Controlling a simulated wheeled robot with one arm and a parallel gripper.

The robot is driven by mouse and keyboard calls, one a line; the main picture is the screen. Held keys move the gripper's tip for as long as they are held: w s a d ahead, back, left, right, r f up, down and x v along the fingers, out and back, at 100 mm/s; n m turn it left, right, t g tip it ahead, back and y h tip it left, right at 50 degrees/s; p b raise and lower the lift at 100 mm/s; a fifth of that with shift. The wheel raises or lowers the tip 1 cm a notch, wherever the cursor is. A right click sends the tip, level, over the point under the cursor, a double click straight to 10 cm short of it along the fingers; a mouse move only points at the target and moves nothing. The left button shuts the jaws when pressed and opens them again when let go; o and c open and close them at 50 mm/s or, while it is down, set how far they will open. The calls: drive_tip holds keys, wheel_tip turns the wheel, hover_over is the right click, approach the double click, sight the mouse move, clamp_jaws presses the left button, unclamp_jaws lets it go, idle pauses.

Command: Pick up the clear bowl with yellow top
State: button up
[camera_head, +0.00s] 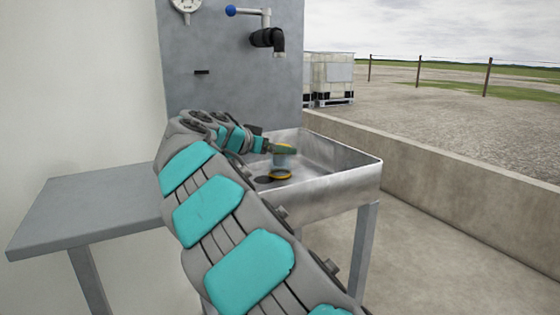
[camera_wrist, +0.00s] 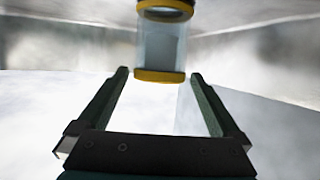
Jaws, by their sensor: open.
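The clear bowl with yellow top is a see-through cylinder with a yellow rim at each end. It stands in the metal sink (camera_head: 345,182) in the head view, partly hidden by my gripper, with its clear wall (camera_head: 282,161) and lower yellow ring showing. In the wrist view the clear bowl (camera_wrist: 161,42) is at top centre, its nearer yellow rim between the fingertips. My gripper (camera_wrist: 160,73) is open, with a finger on each side and visible gaps to the rim. My gripper (camera_head: 285,149) is at the bowl's upper end in the head view.
The sink's raised metal walls surround the bowl. A grey panel (camera_head: 215,70) with a blue-knobbed valve and black spout (camera_head: 268,38) stands behind it. A grey side table (camera_head: 95,208) at left is bare. A low concrete wall (camera_head: 450,190) runs along the right.

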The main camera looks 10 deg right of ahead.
drive_tip(key=shift+x, duration=1)
drive_tip(key=shift+r, duration=0.1)
drive_tip(key=c, duration=1.5)
